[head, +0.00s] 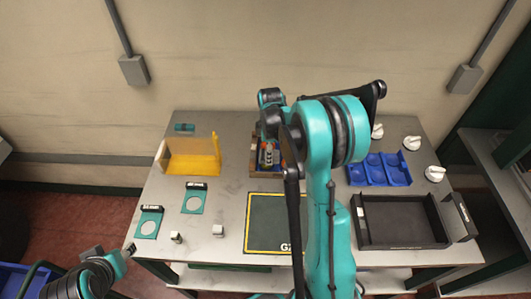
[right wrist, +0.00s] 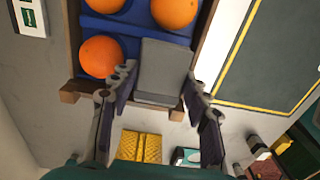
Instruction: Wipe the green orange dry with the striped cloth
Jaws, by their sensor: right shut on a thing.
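My right gripper (right wrist: 158,82) has its two fingers on either side of a grey block-shaped thing (right wrist: 165,72) at a crate of oranges, and is shut on it. A wooden crate (right wrist: 70,92) with a blue insert holds orange fruit (right wrist: 100,57), with another orange (right wrist: 175,12) at the top. In the head view the crate (head: 257,174) is partly hidden by my right arm. No green orange can be made out. I cannot identify the striped cloth. My left gripper (head: 129,249) is at the lower left, by the table edge; its jaws are too small to read.
A yellow holder (head: 195,165) stands left of the crate. Two teal cards (head: 194,198) and small white blocks (head: 218,230) lie front left. A dark mat (head: 265,222) is in the middle. A blue tray (head: 378,169), black tray (head: 405,220) and white knob-like things (head: 412,142) are right.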

